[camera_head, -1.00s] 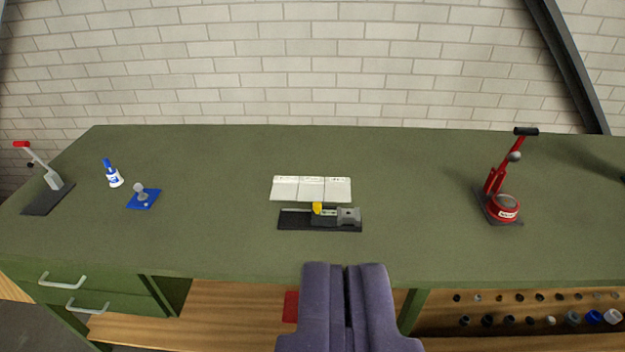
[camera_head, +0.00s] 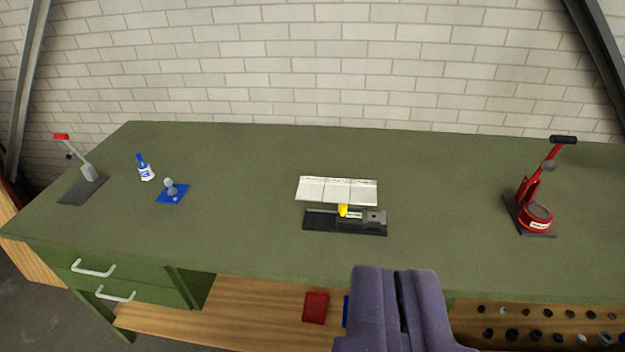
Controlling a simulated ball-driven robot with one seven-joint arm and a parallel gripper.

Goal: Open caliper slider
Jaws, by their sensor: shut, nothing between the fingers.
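The caliper (camera_head: 373,217) is a grey slider device with a yellow knob (camera_head: 343,210), mounted on a dark base plate (camera_head: 318,226). It lies flat on the green workbench (camera_head: 240,220), right of the middle of the view. My gripper (camera_head: 395,272) shows as two purple-grey fingers at the bottom, shut and empty. It is nearer to me than the caliper, below it in the picture and apart from it. Whether the slider is open cannot be told at this size.
A white three-panel card (camera_head: 338,190) lies just behind the caliper. A red lever press (camera_head: 538,215) stands at the right. A blue-capped bottle (camera_head: 146,170), a blue plate with a knob (camera_head: 172,192) and a red-handled lever (camera_head: 85,170) are at the left. Bench between is clear.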

